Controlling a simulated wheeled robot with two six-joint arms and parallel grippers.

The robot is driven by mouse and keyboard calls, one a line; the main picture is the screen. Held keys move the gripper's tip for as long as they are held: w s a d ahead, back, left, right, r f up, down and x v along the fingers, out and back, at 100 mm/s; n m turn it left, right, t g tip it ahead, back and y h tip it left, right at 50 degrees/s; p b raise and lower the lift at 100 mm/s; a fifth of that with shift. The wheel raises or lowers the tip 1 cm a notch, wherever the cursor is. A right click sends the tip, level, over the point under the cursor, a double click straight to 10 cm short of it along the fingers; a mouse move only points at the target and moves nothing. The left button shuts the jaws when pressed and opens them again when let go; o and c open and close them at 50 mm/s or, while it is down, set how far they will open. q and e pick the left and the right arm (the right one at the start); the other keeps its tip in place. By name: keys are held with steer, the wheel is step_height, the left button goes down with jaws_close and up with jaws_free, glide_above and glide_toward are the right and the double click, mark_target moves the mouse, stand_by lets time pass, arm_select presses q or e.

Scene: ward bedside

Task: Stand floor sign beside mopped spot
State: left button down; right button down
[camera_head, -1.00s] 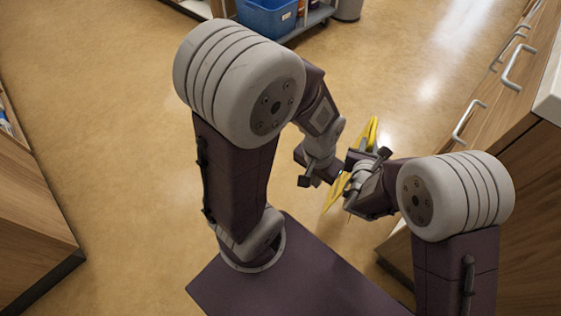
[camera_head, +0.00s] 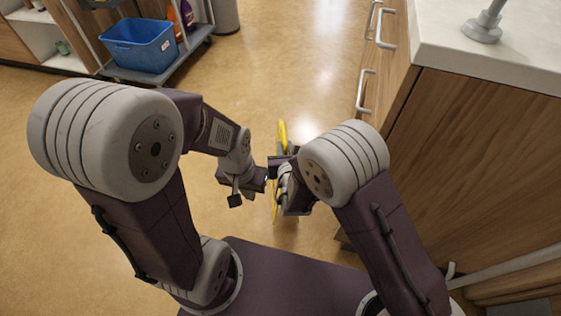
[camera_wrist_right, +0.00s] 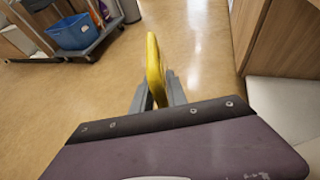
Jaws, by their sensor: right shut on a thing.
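The yellow floor sign (camera_head: 283,132) is seen nearly edge-on in the head view, between my two grippers. It also shows in the right wrist view (camera_wrist_right: 154,65), upright between the grey fingers. My right gripper (camera_wrist_right: 157,98) is shut on it and holds it; in the head view this gripper (camera_head: 278,172) is partly hidden by its own wrist. My left gripper (camera_head: 264,180) is close to the sign's left side; its fingers are too small to tell whether they touch it or are open. I cannot tell a mopped spot from the bright reflections on the floor.
A wooden cabinet (camera_head: 480,170) with a pale top stands close on the right. A cart (camera_head: 180,62) carrying a blue bin (camera_head: 140,45) and bottles is at the upper left, with a grey bin (camera_head: 225,14) beside it. The tan floor (camera_head: 235,90) between is clear.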

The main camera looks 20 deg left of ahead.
step_height(320, 180, down, 4)
steer(key=shift+f+b, duration=0.1)
steer(key=shift+b, duration=0.9)
steer(key=c, duration=1.3)
jaws_free()
steer(key=shift+f, duration=0.1)
steer(key=p+v, duration=0.3)
steer(key=v, duration=0.4)
steer(key=shift+s+d, duration=0.1)
steer(key=shift+s, duration=0.15)
